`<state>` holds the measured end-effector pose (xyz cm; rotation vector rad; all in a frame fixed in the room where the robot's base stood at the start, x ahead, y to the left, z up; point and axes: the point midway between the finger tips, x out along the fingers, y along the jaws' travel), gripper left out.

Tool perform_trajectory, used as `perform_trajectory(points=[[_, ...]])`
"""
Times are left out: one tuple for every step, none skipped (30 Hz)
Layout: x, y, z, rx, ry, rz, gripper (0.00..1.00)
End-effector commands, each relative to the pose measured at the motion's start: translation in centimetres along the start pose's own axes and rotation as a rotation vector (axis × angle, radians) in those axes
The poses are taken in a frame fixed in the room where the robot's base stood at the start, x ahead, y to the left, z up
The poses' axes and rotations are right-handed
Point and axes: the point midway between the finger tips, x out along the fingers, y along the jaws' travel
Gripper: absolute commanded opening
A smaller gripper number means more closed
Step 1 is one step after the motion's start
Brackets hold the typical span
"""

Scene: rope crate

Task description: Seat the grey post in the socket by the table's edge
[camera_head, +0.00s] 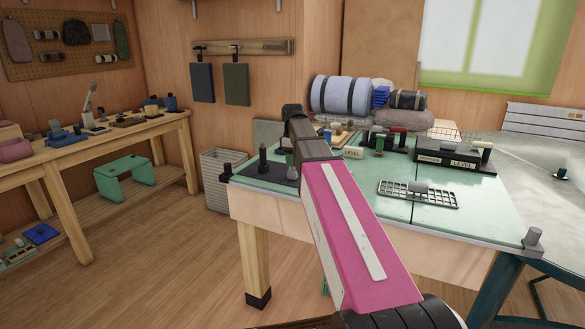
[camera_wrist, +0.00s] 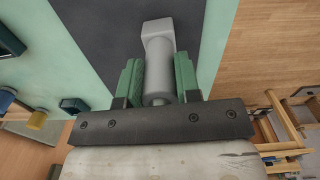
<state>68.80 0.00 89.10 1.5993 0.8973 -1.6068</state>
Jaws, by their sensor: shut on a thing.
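In the wrist view my gripper (camera_wrist: 158,80) has its two green jaws closed on the sides of the grey post (camera_wrist: 158,55). The post has a round shaft between the jaws and a wider, blocky far end over a dark plate (camera_wrist: 100,35). In the head view my arm hides most of the gripper, over the left part of the green table (camera_head: 330,183). The dark plate (camera_head: 255,170) is there beside it, near the table's left edge. I cannot clearly make out an open socket. I cannot tell whether the post touches the plate.
A dark upright peg (camera_head: 263,158) stands on the plate. A wire rack (camera_head: 418,194) lies on the table's right half, with a dark labelled block (camera_head: 455,160) behind it. Floor shows beyond the table's left edge.

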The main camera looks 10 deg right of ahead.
Motion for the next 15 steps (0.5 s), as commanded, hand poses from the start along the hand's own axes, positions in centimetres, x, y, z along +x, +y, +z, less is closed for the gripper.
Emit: perform_trajectory(points=[[-0.2,0.1,0.0,0.0,0.001,0.001,0.01],[-0.3,0.1,-0.1,0.0,0.001,0.001,0.01],[-0.4,0.1,-0.1,0.0,0.001,0.001,0.01],[-0.5,0.1,-0.1,0.0,0.001,0.001,0.01],[-0.6,0.1,-0.1,0.0,0.002,0.002,0.01],[-0.7,0.1,-0.1,0.0,0.002,0.002,0.01],[-0.8,0.1,-0.1,0.0,0.002,0.002,0.01],[-0.9,0.1,-0.1,0.0,0.002,0.002,0.01],[-1.0,0.1,-0.1,0.0,0.002,0.002,0.01],[-1.0,0.1,-0.1,0.0,0.002,0.003,0.01],[-1.1,0.1,-0.1,0.0,0.002,0.003,0.01],[-1.1,0.1,-0.1,0.0,0.002,0.003,0.01],[-1.2,0.1,-0.1,0.0,0.002,0.003,0.01],[-1.2,0.1,-0.1,0.0,0.003,0.003,0.01],[-1.2,0.1,-0.1,0.0,0.003,0.003,0.01]])
